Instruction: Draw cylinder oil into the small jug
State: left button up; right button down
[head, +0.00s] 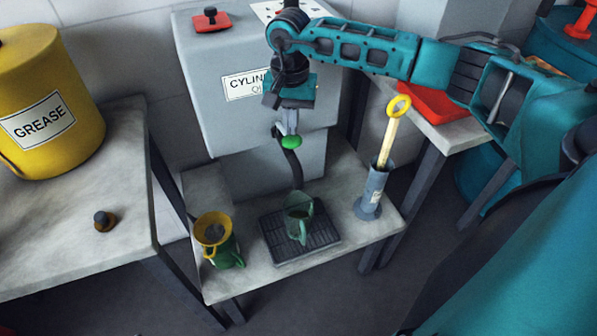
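The grey oil tank (215,85) stands at the back, its label reading "CYLIN…" and partly hidden by my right arm. A dark curved spout (294,170) comes down from its front, with a green tap knob (292,142) near its top. My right gripper (290,128) points down at this knob, its fingertips at or just above it; whether they grip it is unclear. A small green jug (298,222) stands upright on a black drip tray (318,246), below the spout. Its oil level cannot be made out. My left gripper is out of view.
Left of the tray is a green jug (230,256) with a yellow funnel (213,229). Right of it, a yellow-handled stick (388,140) stands in a grey-blue holder (376,190). A yellow grease drum (60,95) occupies the left table. A red tray (440,105) lies at right.

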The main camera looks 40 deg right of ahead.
jog(key=shift+f+b, duration=0.3)
jog(key=shift+f, duration=0.15)
jog(key=shift+f+b, duration=0.35)
jog(key=shift+f, duration=0.15)
jog(key=shift+f+b, duration=0.5)
jog(key=shift+f, duration=0.15)
jog(key=shift+f+b, duration=0.5)
jog(key=shift+f, duration=0.1)
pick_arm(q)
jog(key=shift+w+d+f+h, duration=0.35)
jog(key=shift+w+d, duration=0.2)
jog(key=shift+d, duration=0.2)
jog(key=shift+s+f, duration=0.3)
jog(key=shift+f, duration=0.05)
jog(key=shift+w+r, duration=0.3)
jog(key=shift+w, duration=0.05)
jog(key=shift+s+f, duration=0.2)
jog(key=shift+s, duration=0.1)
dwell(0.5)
